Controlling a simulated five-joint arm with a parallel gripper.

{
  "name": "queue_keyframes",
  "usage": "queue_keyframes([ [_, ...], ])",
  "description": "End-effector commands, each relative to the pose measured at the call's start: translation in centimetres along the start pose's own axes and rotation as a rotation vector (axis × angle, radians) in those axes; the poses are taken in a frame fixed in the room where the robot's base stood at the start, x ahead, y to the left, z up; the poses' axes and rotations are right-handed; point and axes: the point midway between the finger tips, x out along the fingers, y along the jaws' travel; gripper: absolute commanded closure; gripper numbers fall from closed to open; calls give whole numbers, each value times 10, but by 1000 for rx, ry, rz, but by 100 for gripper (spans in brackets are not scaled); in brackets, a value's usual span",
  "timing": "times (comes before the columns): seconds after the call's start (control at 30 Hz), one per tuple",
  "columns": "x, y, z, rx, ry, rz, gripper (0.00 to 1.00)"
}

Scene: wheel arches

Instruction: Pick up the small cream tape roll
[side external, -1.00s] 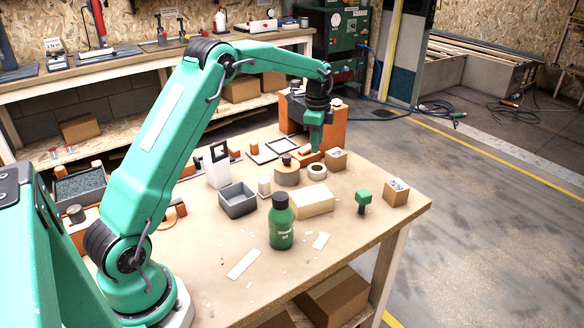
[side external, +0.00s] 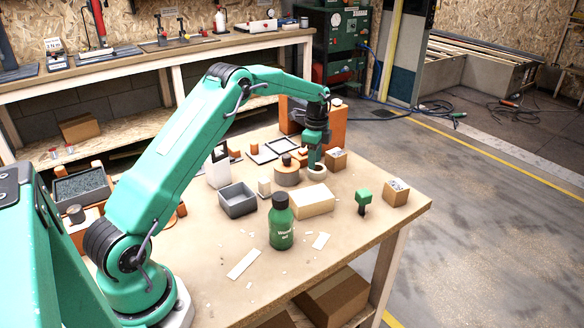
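The small cream tape roll (side external: 317,173) lies on the workbench, right of a larger tan roll (side external: 287,178) and behind a cream block. My gripper (side external: 315,162) points down directly over the small roll, with its tip at the roll's upper edge or centre. The tip hides part of the roll. The fingers are too small and overlapped to show whether they are open or shut, or whether they touch the roll.
A cream block (side external: 312,201) and a green bottle (side external: 281,224) stand in front. A cardboard box (side external: 336,160) is close on the right. A grey bin (side external: 238,201) is to the left. An orange block stands behind.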

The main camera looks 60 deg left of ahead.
Motion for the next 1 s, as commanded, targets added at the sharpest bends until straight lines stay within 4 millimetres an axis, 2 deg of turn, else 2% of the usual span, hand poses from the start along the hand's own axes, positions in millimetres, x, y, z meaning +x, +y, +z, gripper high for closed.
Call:
queue_keyframes([
  [0.27,6,0,0,0,0,1,66],
  [0.7,50,-1,-1,0,0,1,66],
  [1.0,52,-2,-1,0,0,0,66],
])
